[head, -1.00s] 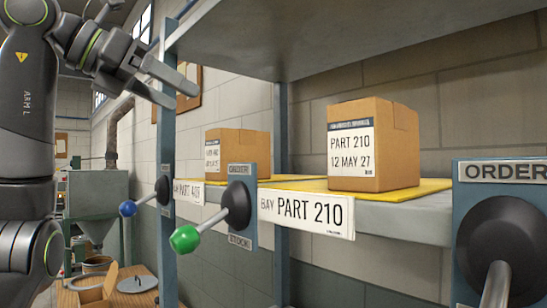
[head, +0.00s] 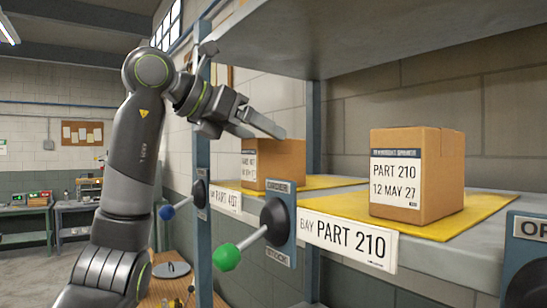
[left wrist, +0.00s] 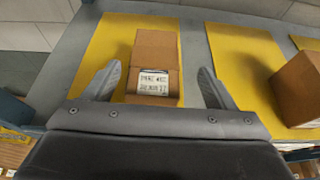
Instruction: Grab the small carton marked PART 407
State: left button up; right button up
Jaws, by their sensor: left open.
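A small brown carton (head: 285,163) sits on a yellow mat at the far bay. The bay's shelf tag (head: 228,201) seems to read PART 407. My left gripper (head: 265,130) is open at the carton's upper front. In the left wrist view the same carton (left wrist: 157,60) lies between the two spread fingers (left wrist: 160,70), with a gap on each side. I cannot tell how far the fingers are above the mat. My right gripper is not in view.
A larger carton marked PART 210 (head: 417,175) stands on the nearer mat. A green-knobbed lever (head: 227,257) and a blue-knobbed lever (head: 167,212) stick out from the shelf front. An upper shelf (head: 400,35) hangs overhead, and a blue post (head: 203,150) stands beside my arm.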

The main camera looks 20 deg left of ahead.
aim_at(274, 140)
pick_arm(q)
jog(key=p+x, duration=0.3)
jog(key=x, duration=0.1)
jog(key=shift+w+a+r, duration=0.15)
jog(key=shift+w+r, duration=0.15)
jog(key=shift+w, duration=0.05)
jog(key=shift+w+d+f, duration=0.25)
jog(key=shift+w+f, duration=0.1)
jog(key=shift+s, duration=0.1)
jog(key=c, duration=1.3)
jog(key=shift+r, duration=0.1)
jog(key=shift+c, duration=0.9)
